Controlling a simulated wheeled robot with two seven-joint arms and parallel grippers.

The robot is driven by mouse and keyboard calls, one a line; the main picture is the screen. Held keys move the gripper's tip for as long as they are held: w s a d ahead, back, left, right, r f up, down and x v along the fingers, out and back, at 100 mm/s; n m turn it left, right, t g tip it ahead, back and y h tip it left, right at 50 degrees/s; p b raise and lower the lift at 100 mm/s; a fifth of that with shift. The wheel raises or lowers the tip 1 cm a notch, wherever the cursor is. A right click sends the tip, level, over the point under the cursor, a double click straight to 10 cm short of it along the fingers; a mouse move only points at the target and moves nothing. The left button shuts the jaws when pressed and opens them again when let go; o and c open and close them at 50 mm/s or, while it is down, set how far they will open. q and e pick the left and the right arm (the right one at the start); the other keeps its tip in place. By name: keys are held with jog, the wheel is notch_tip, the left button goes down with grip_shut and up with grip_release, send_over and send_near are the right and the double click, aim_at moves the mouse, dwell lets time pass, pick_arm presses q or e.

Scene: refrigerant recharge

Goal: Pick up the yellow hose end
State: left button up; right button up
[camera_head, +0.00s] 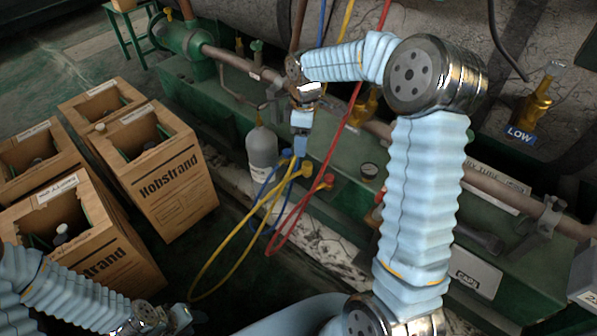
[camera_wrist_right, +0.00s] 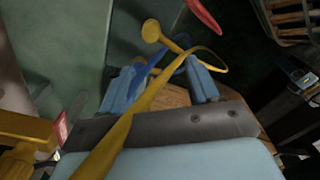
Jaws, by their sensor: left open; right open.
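The yellow hose end (camera_wrist_right: 154,34) has a round knob and lies just beyond my right fingertips in the right wrist view. In the head view, a yellow fitting (camera_head: 307,168) shows beside the right gripper. The yellow hose (camera_wrist_right: 120,130) crosses in front of the right palm and passes between the fingers. My right gripper (camera_head: 300,149) points down at the hose ends; its blue fingers also show apart in the wrist view (camera_wrist_right: 160,88), with no clear grip on anything. My left gripper (camera_head: 183,318) is low at the left, open and away from the hoses.
Red (camera_head: 297,212) and blue hoses (camera_wrist_right: 150,58) hang close to the yellow one. A grey bottle (camera_head: 262,152) stands left of the right gripper. Cardboard boxes (camera_head: 178,188) fill the left floor. Green machinery with pipes (camera_head: 350,150) stands behind.

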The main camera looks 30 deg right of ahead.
aim_at(307, 163)
jog(key=f, duration=0.3)
jog(key=d+f+b, duration=0.1)
jog(key=f, duration=0.7)
jog(key=shift+d+f+b, duration=0.25)
jog(key=shift+d+b, duration=0.05)
jog(key=shift+d, duration=0.05)
jog(key=c, duration=1.1)
